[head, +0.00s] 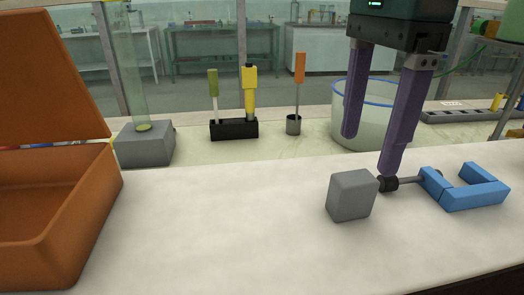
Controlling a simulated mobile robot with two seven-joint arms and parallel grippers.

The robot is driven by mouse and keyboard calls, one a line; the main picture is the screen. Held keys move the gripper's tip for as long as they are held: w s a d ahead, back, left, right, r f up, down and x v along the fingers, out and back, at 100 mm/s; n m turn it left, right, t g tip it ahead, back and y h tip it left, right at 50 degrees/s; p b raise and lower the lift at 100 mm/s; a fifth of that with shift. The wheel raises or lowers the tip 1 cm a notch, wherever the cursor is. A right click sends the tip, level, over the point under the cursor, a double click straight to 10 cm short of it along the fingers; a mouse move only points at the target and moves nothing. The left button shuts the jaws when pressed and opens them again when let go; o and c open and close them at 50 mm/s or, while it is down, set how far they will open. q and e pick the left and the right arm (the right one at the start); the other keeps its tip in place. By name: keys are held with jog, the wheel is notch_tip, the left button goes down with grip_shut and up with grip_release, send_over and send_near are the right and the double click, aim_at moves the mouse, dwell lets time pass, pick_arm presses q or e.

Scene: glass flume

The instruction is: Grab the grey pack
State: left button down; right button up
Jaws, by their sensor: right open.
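The grey pack (350,196) is a small grey block on the pale bench top, right of centre. My right gripper (370,156) comes down from the top right with its two purple fingers spread apart and nothing between them. Its fingertips are above and behind the pack in the picture. The nearer fingertip overlaps a black knob just right of the pack; I cannot tell if they touch. My left gripper is not in view.
A blue clamp (472,198) with a black knob (387,184) lies right of the pack. An open orange box (85,222) stands at left. Behind are a grey block (146,150), a black tool holder (234,130) and a bucket (368,128). The middle bench is clear.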

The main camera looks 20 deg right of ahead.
aim_at(355, 177)
notch_tip(355, 177, down, 2)
jog(key=shift+f, duration=0.2)
jog(key=f, duration=0.5)
jog(key=shift+w+d+f+p, duration=0.15)
jog(key=shift+w+f+p, duration=0.15)
jog(key=shift+w, duration=0.05)
grip_shut()
